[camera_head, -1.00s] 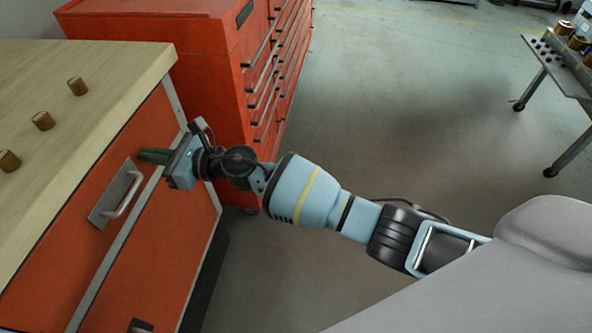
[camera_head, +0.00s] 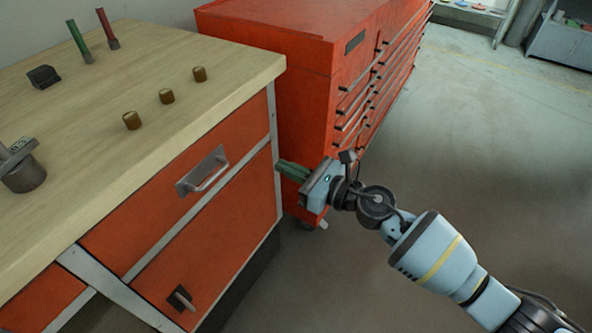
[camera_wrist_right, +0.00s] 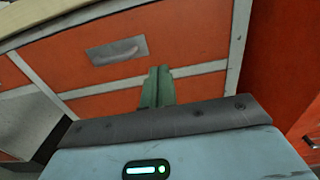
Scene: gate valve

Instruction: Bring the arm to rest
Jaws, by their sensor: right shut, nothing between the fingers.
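My right gripper (camera_head: 292,171) is shut and empty, with its green fingers together. It points left in the head view, beside the right edge of the orange workbench cabinet. In the right wrist view the shut green fingers (camera_wrist_right: 158,88) stand in front of the cabinet's front, below and right of the drawer handle (camera_wrist_right: 117,51). I cannot tell whether they touch the cabinet. My right arm reaches in from the lower right. My left gripper is not in view.
A wooden-topped workbench (camera_head: 230,75) carries brass cylinders (camera_head: 166,96), a grey metal part (camera_head: 24,172), a black block (camera_head: 43,76), and green (camera_head: 79,42) and red (camera_head: 107,29) tools. A red drawer chest (camera_head: 300,60) stands behind the arm. Floor (camera_head: 480,130) at right is clear.

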